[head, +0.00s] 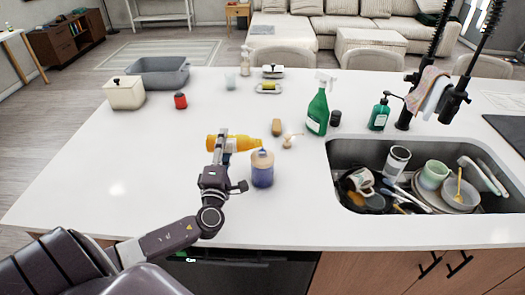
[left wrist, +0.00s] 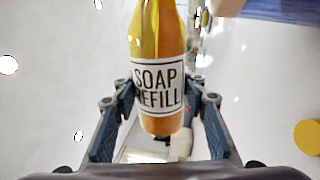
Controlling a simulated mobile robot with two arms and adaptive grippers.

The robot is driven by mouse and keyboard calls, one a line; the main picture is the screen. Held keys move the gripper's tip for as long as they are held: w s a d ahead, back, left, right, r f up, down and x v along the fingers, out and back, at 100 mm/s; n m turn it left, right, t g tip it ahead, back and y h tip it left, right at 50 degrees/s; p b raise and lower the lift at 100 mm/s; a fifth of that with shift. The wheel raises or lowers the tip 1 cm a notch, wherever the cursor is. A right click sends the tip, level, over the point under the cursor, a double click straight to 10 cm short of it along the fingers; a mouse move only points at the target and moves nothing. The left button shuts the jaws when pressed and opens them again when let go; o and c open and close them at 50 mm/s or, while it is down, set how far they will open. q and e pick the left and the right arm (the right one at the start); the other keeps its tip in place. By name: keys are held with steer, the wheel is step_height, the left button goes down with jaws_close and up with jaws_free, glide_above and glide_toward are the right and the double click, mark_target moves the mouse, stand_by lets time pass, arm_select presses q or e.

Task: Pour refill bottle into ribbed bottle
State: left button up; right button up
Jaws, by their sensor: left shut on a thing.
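The refill bottle (head: 243,144) is orange-yellow and lies nearly level in the air in the head view, its narrow end to the right. Its "SOAP REFILL" label shows in the left wrist view (left wrist: 157,85). My left gripper (head: 221,147) is shut on it. The ribbed bottle (head: 262,173), with blue-purple contents and a tan top, stands upright on the counter just right of my gripper. The refill bottle's narrow end is near its top; whether they touch or any liquid flows I cannot tell. My right gripper is not in view.
A pump top (head: 289,141) and a small tan block (head: 276,127) are just beyond the bottles. A green spray bottle (head: 318,110) stands to the right, near the sink (head: 334,158) full of dishes. The left counter (head: 110,165) is clear.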

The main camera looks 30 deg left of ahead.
mark_target(236, 150)
arm_select(q)
steer(key=shift+r, duration=0.1)
step_height(236, 150, down, 4)
steer(key=n+b, duration=0.4)
steer(key=b, duration=0.3)
steer(key=r+n+p, duration=0.1)
steer(key=n, duration=0.1)
steer(key=w+d+r+n+g+y+p, duration=0.1)
steer(key=n+p, duration=0.1)
steer(key=d+r+n+p, duration=0.1)
steer(key=n+p, duration=0.1)
steer(key=shift+w+d+r+n+g, duration=0.2)
steer(key=shift+d+n+g, duration=0.05)
steer(key=shift+n+g, duration=0.05)
steer(key=shift+a+n+g+p, duration=0.1)
steer(key=shift+n+g+p, duration=0.25)
steer(key=shift+n, duration=0.65)
steer(key=shift+s+f+n+y+b, duration=0.1)
steer(key=shift+f+n+y+b, duration=0.2)
steer(key=shift+f+n+b, duration=0.45)
steer(key=shift+f+n+g, duration=0.15)
steer(key=shift+n+g, duration=0.1)
steer(key=shift+n, duration=0.7)
steer(key=shift+f+n+p, duration=0.2)
steer(key=shift+n+p, duration=0.1)
steer(key=shift+n, duration=0.9)
